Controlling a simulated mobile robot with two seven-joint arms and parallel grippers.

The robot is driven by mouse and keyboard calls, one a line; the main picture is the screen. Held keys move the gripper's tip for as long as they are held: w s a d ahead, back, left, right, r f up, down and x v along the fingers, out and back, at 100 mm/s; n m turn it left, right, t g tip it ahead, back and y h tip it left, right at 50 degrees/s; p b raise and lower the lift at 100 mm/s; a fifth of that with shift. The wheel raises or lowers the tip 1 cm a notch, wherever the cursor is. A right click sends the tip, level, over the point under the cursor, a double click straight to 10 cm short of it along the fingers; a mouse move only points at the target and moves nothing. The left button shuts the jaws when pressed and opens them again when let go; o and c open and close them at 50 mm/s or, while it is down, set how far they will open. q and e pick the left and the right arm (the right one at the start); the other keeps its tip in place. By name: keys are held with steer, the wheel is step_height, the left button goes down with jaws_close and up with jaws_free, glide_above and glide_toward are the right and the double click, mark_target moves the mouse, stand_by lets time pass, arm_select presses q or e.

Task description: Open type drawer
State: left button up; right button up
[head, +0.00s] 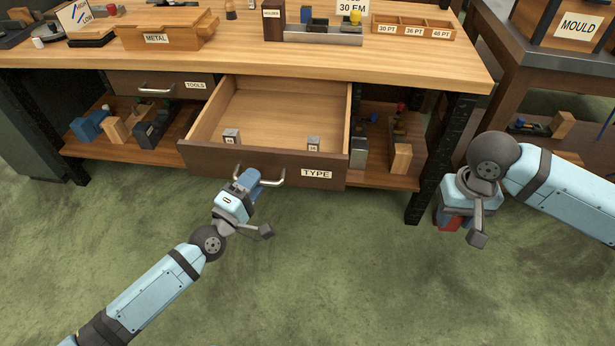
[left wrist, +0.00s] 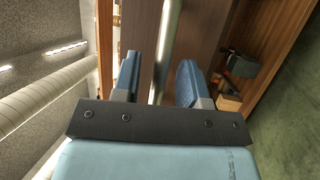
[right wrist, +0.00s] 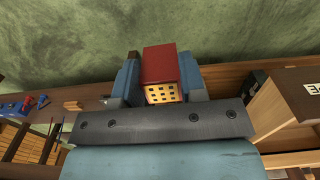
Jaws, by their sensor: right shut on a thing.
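The drawer labelled TYPE (head: 316,173) is pulled out of the bench, its inside showing. My left gripper (head: 247,179) is at the metal drawer handle (head: 272,181). In the left wrist view the handle bar (left wrist: 167,45) runs between the parted fingers (left wrist: 160,82), with gaps visible. My right gripper (head: 451,216) is shut on a red block (right wrist: 160,66) with a cream, dark-dotted face, held above the floor right of the bench.
A closed TOOLS drawer (head: 156,89) is to the left. The benchtop (head: 250,51) bears a METAL tray (head: 167,30) and a point-size tray (head: 414,24). A second bench with a MOULD box (head: 578,26) stands right. The green floor (head: 330,270) in front is clear.

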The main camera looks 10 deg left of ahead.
mark_target(261, 164)
arm_select(q)
steer(key=shift+w+d+r, duration=0.1)
steer(key=shift+w+d, duration=0.1)
steer(key=shift+w, duration=0.15)
steer(key=shift+c, duration=0.4)
